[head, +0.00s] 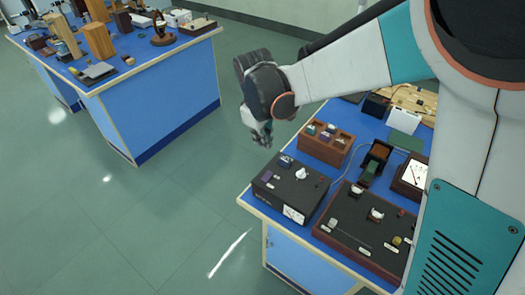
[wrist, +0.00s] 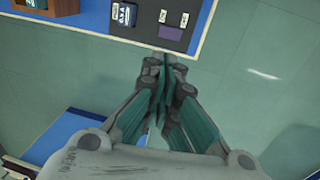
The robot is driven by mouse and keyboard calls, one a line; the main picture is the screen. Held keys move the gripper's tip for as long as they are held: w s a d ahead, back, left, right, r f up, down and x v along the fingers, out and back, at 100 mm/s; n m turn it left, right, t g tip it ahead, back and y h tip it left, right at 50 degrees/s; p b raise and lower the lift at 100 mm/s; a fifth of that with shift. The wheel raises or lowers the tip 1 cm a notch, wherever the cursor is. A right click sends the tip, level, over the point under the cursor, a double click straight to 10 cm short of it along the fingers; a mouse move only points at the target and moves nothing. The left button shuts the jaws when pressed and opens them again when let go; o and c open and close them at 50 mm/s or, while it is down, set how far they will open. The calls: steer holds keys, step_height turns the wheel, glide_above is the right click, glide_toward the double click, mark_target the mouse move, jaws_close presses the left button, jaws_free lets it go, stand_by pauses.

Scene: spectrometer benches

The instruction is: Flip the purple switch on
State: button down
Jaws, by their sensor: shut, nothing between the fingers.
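The purple switch (head: 267,177) sits on the top of a dark box (head: 277,193) near the left edge of the near blue bench. It also shows in the wrist view as a purple patch (wrist: 172,32) beside white labels. My gripper (head: 264,138) hangs from the arm above the floor, off the left edge of that bench and higher than the box. In the wrist view my gripper (wrist: 164,68) has its fingers together and empty, with the tips just short of the box in the picture. I cannot tell which way the switch is set.
The dark box also bears a white knob (head: 301,174) and a meter (head: 293,214). A brown wooden holder (head: 325,144) stands behind it, and a second instrument panel (head: 352,237) stands to its right. Another blue bench (head: 160,100) is at the upper left, with open floor between.

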mark_target(265, 174)
steer(key=shift+s+a+f, duration=0.1)
steer(key=shift+a, duration=0.15)
steer(key=f+b, duration=0.1)
steer(key=f, duration=0.3)
steer(key=w+f+b, duration=0.1)
steer(key=f, duration=0.4)
steer(key=d+f+b, duration=0.1)
steer(key=f+b, duration=0.1)
steer(key=f, duration=0.2)
steer(key=shift+w+d+f, duration=0.1)
steer(key=shift+w+f, duration=0.2)
steer(key=shift+f, duration=0.1)
steer(key=shift+w+d+f+g+b, duration=0.2)
steer(key=shift+f+g+b, duration=0.2)
steer(key=shift+f+g, duration=0.1)
steer(key=shift+s+a+r, duration=0.1)
steer(key=shift+r, duration=0.05)
steer(key=shift+s+a, duration=0.1)
